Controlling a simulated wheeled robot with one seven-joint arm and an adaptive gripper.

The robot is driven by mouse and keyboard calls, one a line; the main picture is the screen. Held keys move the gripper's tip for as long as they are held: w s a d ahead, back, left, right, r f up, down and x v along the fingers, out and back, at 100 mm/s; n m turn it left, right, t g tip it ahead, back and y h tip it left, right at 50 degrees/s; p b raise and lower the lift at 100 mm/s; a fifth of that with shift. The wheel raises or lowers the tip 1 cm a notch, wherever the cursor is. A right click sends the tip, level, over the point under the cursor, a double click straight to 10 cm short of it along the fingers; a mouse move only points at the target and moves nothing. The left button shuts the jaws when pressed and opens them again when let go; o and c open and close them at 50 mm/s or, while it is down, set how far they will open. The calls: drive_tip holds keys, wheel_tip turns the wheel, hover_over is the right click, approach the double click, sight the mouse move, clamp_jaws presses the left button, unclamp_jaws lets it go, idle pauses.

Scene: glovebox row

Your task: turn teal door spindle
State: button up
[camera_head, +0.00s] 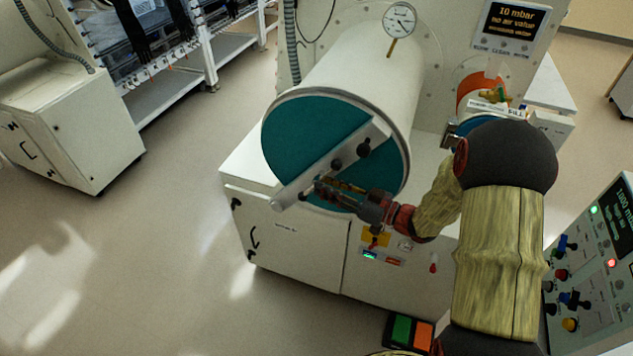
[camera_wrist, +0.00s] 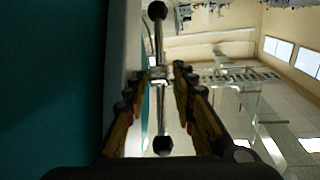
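The teal door (camera_head: 300,125) is the round end of a white cylindrical chamber. A pale bar (camera_head: 300,182) crosses it diagonally, with dark knobs on or in front of it. My gripper (camera_head: 322,186) is at the lower part of the door, pointing left across its face. In the wrist view, the spindle handle (camera_wrist: 160,105) is a thin metal rod with a black ball at each end and a bright hub in the middle. My open fingers (camera_wrist: 163,75) stand either side of the rod near the hub. Whether a finger touches it is unclear. The teal door fills the left of that view.
A gauge (camera_head: 399,20) stands on the chamber, and a display (camera_head: 511,27) reads 10 mbar. A smaller orange port (camera_head: 480,88) is at right, partly behind my arm. A control panel (camera_head: 600,260) stands at lower right. Floor at left is clear.

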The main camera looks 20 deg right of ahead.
drive_tip(key=shift+x, duration=1.55)
drive_tip(key=shift+c, duration=0.6)
clamp_jaws()
